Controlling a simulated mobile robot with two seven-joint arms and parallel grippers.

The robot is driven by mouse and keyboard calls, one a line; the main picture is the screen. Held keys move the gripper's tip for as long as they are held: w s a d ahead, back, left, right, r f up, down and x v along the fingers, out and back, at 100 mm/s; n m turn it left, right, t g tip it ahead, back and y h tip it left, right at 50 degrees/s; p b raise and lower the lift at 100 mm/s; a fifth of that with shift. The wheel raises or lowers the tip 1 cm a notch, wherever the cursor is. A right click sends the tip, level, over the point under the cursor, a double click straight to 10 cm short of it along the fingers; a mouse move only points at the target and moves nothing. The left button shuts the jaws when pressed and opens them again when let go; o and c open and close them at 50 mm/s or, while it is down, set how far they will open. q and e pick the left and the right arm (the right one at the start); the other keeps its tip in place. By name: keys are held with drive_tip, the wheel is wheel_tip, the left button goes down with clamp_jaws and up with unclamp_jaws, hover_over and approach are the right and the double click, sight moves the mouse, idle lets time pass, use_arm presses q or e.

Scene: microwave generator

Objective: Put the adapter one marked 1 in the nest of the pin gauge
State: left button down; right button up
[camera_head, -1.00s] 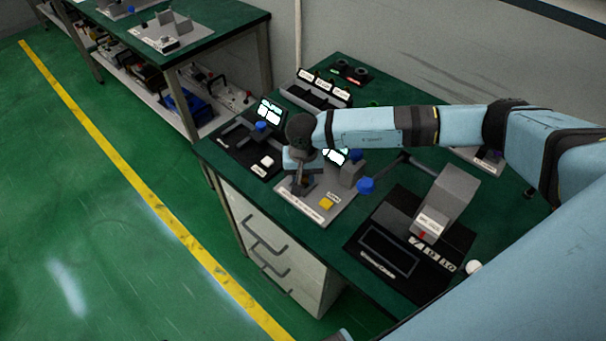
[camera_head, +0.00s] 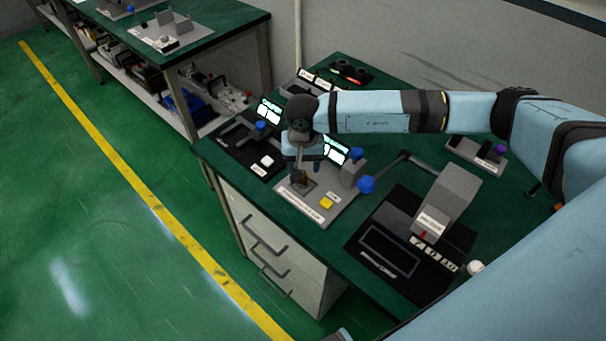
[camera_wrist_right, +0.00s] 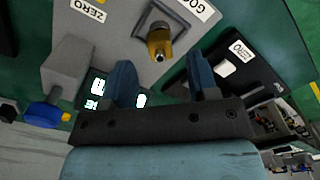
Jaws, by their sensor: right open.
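The pin gauge appears to be the light grey plate (camera_head: 338,208) near the desk's left front edge. A brass-coloured adapter (camera_wrist_right: 159,41) stands in a dark holder, apparently the nest, on that plate in the right wrist view. It also shows small and brownish in the head view (camera_head: 299,179). I cannot read a 1 on it. My right gripper (camera_wrist_right: 161,70) is open and empty, its blue fingers apart and pulled back from the adapter. In the head view my right gripper (camera_head: 303,168) points down above the nest. My left gripper is not in view.
A black station (camera_head: 245,146) is to the left; a grey machine (camera_head: 450,198) with a lever is to the right.

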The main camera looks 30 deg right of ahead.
wheel_tip(320, 180, up, 7)
drive_tip(key=shift+r+b, duration=0.2)
drive_tip(key=shift+b, duration=0.25)
idle(0.3)
